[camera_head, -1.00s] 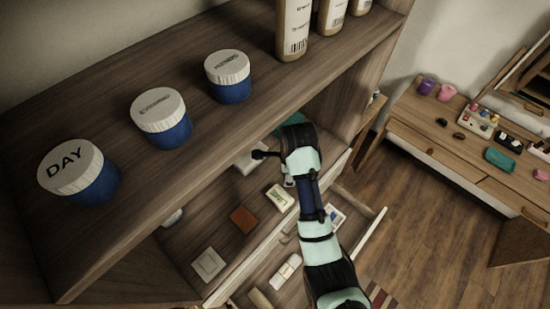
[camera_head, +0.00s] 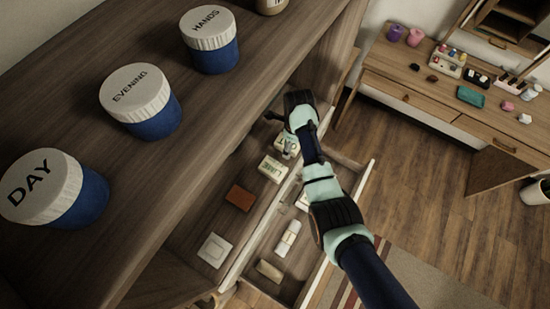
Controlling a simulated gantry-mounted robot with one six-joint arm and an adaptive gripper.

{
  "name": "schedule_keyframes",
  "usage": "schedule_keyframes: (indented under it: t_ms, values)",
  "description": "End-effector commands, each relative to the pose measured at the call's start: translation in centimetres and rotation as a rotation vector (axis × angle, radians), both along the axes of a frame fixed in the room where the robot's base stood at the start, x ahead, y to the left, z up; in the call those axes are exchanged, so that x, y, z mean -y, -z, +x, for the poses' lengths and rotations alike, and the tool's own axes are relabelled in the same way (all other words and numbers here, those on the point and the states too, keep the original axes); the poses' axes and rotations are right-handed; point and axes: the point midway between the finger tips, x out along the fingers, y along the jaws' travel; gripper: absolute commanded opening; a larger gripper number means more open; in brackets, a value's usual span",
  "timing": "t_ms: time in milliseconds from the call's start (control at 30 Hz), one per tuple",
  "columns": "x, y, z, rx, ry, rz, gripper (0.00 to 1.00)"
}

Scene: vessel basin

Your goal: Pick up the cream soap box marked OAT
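My gripper (camera_head: 289,150) points down over the far end of the upper open drawer (camera_head: 231,275). A pale box (camera_head: 279,143) with dark marking lies right at its fingers and is partly covered by them. This may be the cream OAT soap box, but I cannot read its marking. I cannot tell whether the fingers are around it, on it or just above it, or whether they are open or shut. A cream and green box (camera_head: 272,169) with blurred lettering lies just nearer in the same drawer, apart from the gripper.
A red-brown block (camera_head: 240,198) and a white square item (camera_head: 215,250) lie in the same drawer. A lower drawer holds a white tube (camera_head: 288,239) and a tan item (camera_head: 269,270). Blue jars with white lids (camera_head: 141,101) stand on the shelf above. A dressing table (camera_head: 420,90) stands right.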

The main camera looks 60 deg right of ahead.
Motion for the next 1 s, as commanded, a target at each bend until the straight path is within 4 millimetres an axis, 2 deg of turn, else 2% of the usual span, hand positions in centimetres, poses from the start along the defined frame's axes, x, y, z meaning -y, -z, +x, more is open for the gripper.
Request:
schedule_keyframes:
  t_ms: [67, 267, 667, 867, 1000]
  values:
    - [0.0, 0.9, 0.0, -0.001, 0.000, 0.001, 0.90]
    - [0.0, 0.9, 0.0, 0.000, -0.001, -0.001, 0.90]
    - [0.0, 1.0, 0.0, 0.000, -0.001, 0.000, 0.23]
    - [0.0, 0.9, 0.0, 0.000, -0.001, 0.000, 0.22]
    - [0.1, -0.6, 0.1, 0.002, -0.001, -0.003, 0.22]
